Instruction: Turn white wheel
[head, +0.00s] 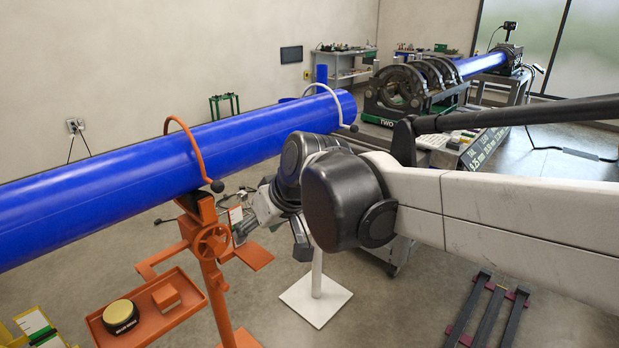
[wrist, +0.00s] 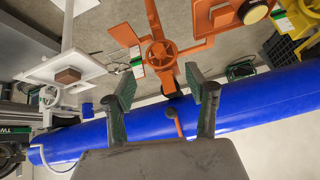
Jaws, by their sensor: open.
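The white wheel (wrist: 49,95) shows at the left of the wrist view, on the white stand (wrist: 68,30). In the head view the stand's white post and base (head: 315,298) show below my arm, which hides the wheel. My gripper (wrist: 160,76) is open and empty, with its two fingers spread. In the wrist view the orange wheel (wrist: 161,54) of the orange stand appears between and beyond the fingertips, and the white wheel lies well left of them. In the head view my gripper (head: 243,222) is just right of the orange wheel (head: 212,243). I cannot tell whether it touches it.
A long blue pipe (head: 110,180) runs across above the stands. The orange stand's tray (head: 150,311) holds a round black-and-yellow item (head: 121,316) and an orange block (head: 166,297). The fusion machine (head: 412,88) stands behind. A dark rack (head: 487,310) lies on the floor.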

